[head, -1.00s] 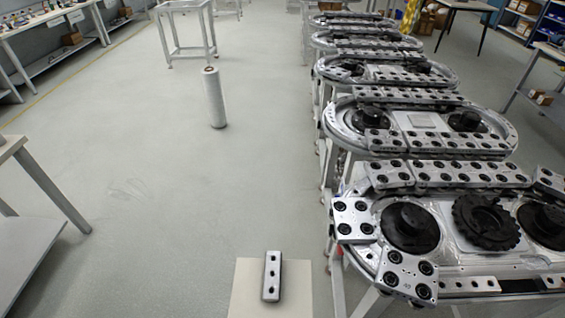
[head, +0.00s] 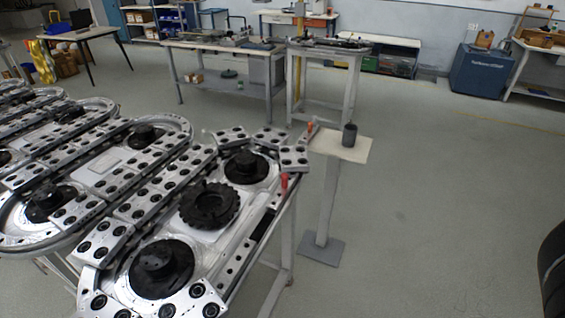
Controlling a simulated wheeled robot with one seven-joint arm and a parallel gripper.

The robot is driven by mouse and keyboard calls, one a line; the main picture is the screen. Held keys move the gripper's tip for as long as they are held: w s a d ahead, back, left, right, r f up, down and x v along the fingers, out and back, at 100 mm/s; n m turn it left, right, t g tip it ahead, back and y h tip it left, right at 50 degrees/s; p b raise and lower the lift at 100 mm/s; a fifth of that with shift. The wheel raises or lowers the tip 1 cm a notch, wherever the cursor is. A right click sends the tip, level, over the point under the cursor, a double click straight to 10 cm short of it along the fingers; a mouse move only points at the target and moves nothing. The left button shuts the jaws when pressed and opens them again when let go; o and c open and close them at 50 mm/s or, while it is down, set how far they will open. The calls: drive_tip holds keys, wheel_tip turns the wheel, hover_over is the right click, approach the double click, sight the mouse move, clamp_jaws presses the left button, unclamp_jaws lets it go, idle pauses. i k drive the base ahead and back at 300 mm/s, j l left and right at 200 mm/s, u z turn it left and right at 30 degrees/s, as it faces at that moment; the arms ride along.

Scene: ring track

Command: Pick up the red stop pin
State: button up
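A small red pin (head: 284,183) stands upright at the right edge of the nearest ring track (head: 228,235), in the head view. A second small orange-red piece (head: 310,127) shows farther back, by the far end of the track and the left corner of a small stand. Both are small in the picture, and I cannot tell for certain which is the stop pin. My gripper is not in view.
The small stand (head: 364,152) on a single post holds a dark grey cylinder (head: 349,135). More ring tracks (head: 60,200) lie to the left. A workbench (head: 225,48) and a tall table (head: 330,47) stand behind. The floor (head: 430,210) to the right is open.

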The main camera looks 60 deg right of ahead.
sight(284, 177)
drive_tip(key=z, duration=0.9)
